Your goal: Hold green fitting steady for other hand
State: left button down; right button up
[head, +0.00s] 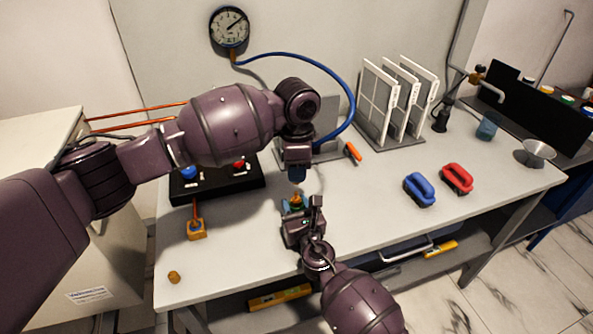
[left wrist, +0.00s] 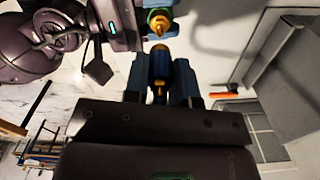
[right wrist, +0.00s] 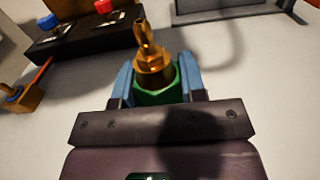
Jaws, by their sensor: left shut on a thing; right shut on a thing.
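The green fitting has a green body and a brass barbed tip (right wrist: 158,95). My right gripper (right wrist: 156,84) is shut on its green body and holds it upright, tip up. In the head view the fitting (head: 296,203) is small and partly covered by my right gripper (head: 301,207). My left gripper (head: 297,174) is just above it, shut on a dark blue hose end with brass parts (left wrist: 160,66). The blue hose (head: 352,95) curves from the gauge (head: 229,27) towards my left gripper. The left wrist view shows the brass tip (left wrist: 158,25) apart from the hose end.
A black box (head: 220,188) with blue and red knobs stands left, with a yellow block (head: 196,230) and a brass piece (head: 173,277) nearer. A panel rack (head: 390,135) stands behind. Blue (head: 420,189) and red (head: 457,179) handled objects lie right.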

jog(key=o, duration=1.2)
jog(key=shift+c, duration=0.2)
jog(key=v, duration=1.2)
pick_arm(q)
jog(key=shift+r+p, duration=1.3)
jog(key=shift+r, duration=0.8)
pick_arm(e)
jog(key=shift+r, duration=1.4)
pick_arm(q)
jog(key=shift+r+p, duration=2.2)
jog(key=shift+r, duration=0.55)
pick_arm(e)
notch_tip(320, 180, up, 4)
jog(key=shift+r, duration=0.15)
